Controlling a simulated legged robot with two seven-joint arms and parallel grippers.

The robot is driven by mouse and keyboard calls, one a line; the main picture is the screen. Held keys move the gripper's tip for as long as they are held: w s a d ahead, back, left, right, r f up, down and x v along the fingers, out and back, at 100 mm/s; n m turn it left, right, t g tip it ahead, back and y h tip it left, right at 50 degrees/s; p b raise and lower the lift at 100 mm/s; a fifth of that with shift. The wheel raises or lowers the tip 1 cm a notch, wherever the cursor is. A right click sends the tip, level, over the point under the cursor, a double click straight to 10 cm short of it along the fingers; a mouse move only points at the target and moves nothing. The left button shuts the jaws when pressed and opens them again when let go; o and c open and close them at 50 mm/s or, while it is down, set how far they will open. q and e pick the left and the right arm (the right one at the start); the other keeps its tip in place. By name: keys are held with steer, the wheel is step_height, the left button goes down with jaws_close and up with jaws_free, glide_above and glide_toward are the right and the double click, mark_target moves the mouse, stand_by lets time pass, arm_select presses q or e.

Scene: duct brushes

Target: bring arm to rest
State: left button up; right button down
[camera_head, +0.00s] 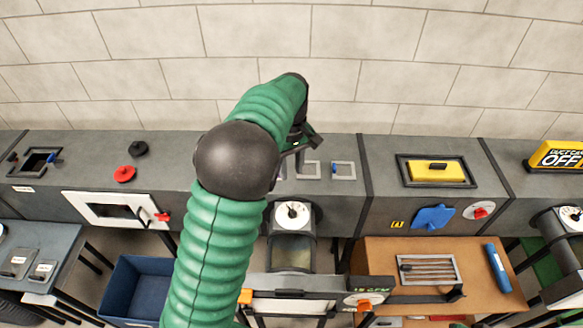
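My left arm (215,245), green and ribbed with a round black joint, rises from the bottom and bends over the long grey duct. My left gripper (300,146) is at its far end, dark and partly turned away, above the duct's back part near small square frames (343,170). I cannot tell whether its fingers are apart, and I see nothing held in it. My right gripper is not in view.
The grey duct (385,211) runs across the view before a block wall. On it are a yellow block (436,171) in a frame, a red knob (124,174) and a black knob (138,149). A blue bin (120,280) and a brown table (385,253) stand in front.

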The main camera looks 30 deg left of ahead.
arm_select(q)
steer(key=s+d+f+m+t+b, duration=0.1)
steer(key=s+d+f+m, duration=0.2)
steer(key=s+d+m, duration=0.1)
steer(key=s+d+f+m+t+b, duration=0.1)
steer(key=s+d+f+m, duration=0.3)
steer(key=s, duration=0.3)
steer(key=s+d+f+m, duration=0.3)
steer(key=s+d+m, duration=0.1)
steer(key=s+d, duration=0.1)
steer(key=shift+s+f+t+b, duration=0.15)
steer(key=shift+s+t+b, duration=0.25)
steer(key=shift+s, duration=0.25)
steer(key=shift+w+a+f, duration=0.15)
steer(key=shift+w+a, duration=0.1)
steer(key=shift+w, duration=0.05)
steer(key=shift+s, duration=0.15)
steer(key=shift+d, duration=0.1)
